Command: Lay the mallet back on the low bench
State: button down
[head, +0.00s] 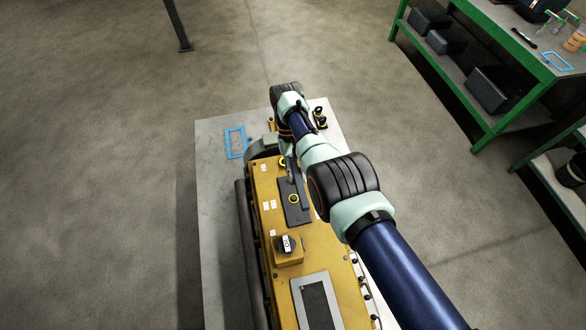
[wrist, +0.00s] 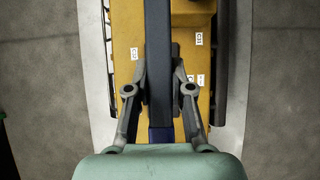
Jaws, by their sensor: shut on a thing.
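In the wrist view my gripper (wrist: 160,78) is shut on the mallet (wrist: 158,40), with one finger on each side of its long dark grey bar. A dark blue part shows at the bar's lower end. The mallet is above the yellow engine (wrist: 125,30), and its far end runs out of the picture. In the head view my gripper (head: 289,168) points down over the engine (head: 265,225), partly hidden by my arm. The mallet is hard to make out there. The engine sits on a pale grey low bench (head: 216,205).
A blue rectangular frame (head: 235,142) lies on the pale bench's far left. Small black and yellow parts (head: 320,117) stand at its far end. A green-framed workbench (head: 470,60) with dark bins is at upper right. Another green-framed stand (head: 560,185) is at the right edge. Open floor lies left.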

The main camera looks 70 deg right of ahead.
dwell(0.3)
jog(key=w+a+r+n+g+h+p, duration=0.1)
jog(key=w+a+r+n+p, duration=0.2)
jog(key=a, duration=0.9)
jog(key=w+a+r+n+h+p, duration=0.2)
jog(key=w+a+r, duration=0.5)
jog(key=a, duration=0.6)
jog(key=w+a+r+n+g+h+p, duration=0.1)
jog(key=w+a+r+n+h+p, duration=0.1)
jog(key=w+a+r+n+p, duration=0.3)
jog(key=w+a, duration=0.3)
jog(key=a, duration=0.4)
jog(key=shift+a+n+g, duration=0.3)
jog(key=shift+n, duration=0.1)
jog(key=shift+w+r, duration=0.1)
